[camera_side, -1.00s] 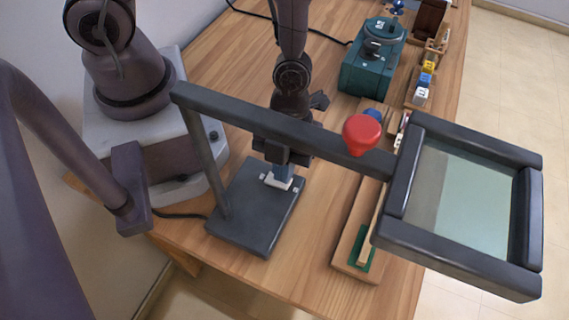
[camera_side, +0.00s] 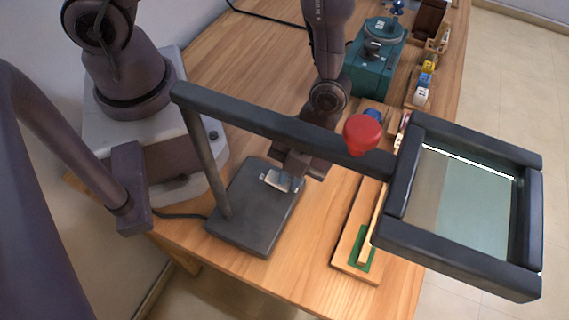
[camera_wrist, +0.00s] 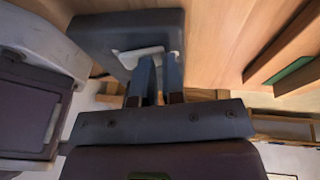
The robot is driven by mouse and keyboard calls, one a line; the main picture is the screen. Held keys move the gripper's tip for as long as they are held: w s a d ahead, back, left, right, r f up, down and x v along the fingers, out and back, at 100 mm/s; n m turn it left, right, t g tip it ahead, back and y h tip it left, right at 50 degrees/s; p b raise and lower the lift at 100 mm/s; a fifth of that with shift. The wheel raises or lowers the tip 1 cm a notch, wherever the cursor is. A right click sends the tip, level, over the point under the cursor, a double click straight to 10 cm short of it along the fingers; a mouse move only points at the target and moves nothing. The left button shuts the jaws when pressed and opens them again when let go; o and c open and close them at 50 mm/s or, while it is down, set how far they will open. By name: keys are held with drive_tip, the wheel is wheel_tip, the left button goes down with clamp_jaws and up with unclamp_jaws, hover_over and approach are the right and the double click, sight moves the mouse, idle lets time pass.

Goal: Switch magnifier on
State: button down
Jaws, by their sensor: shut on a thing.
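The magnifier has a dark base (camera_side: 250,218), a post and arm, and a square framed lens (camera_side: 470,203) at the right. A bright white line runs along the lens frame's upper inner edge. A pale switch (camera_side: 277,180) sits on top of the base; it also shows in the wrist view (camera_wrist: 137,52). My gripper (camera_wrist: 158,60) is shut on the switch, its two fingers close together at it. In the side view my gripper (camera_side: 296,172) is tilted, and the magnifier arm and my wrist partly hide its fingertips.
A long wooden piece with a green patch (camera_side: 362,250) lies below the arm. A teal device (camera_side: 373,72) and small coloured blocks (camera_side: 427,67) are farther back. Bare table (camera_side: 250,65) lies at the back left.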

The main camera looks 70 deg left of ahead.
drive_tip(key=shift+a+f, duration=0.15)
drive_tip(key=shift+f, duration=0.05)
drive_tip(key=shift+s+a+r, duration=0.2)
drive_tip(key=shift+s+a, duration=0.4)
drive_tip(key=shift+s, duration=0.1)
drive_tip(key=w+d+v, duration=0.1)
drive_tip(key=d+v, duration=0.1)
drive_tip(key=v, duration=1.2)
drive_tip(key=s+a+r+n+t, duration=0.2)
drive_tip(key=a+r+n+t, duration=0.2)
drive_tip(key=a+r+n, duration=0.4)
drive_tip(key=s+a+r+n+t, duration=0.2)
drive_tip(key=a+r+n+t, duration=0.3)
drive_tip(key=n, duration=1.3)
wheel_tip(320, 180, up, 5)
drive_tip(key=a, duration=0.3)
drive_tip(key=shift+s+y, duration=0.2)
drive_tip(key=shift+y, duration=0.2)
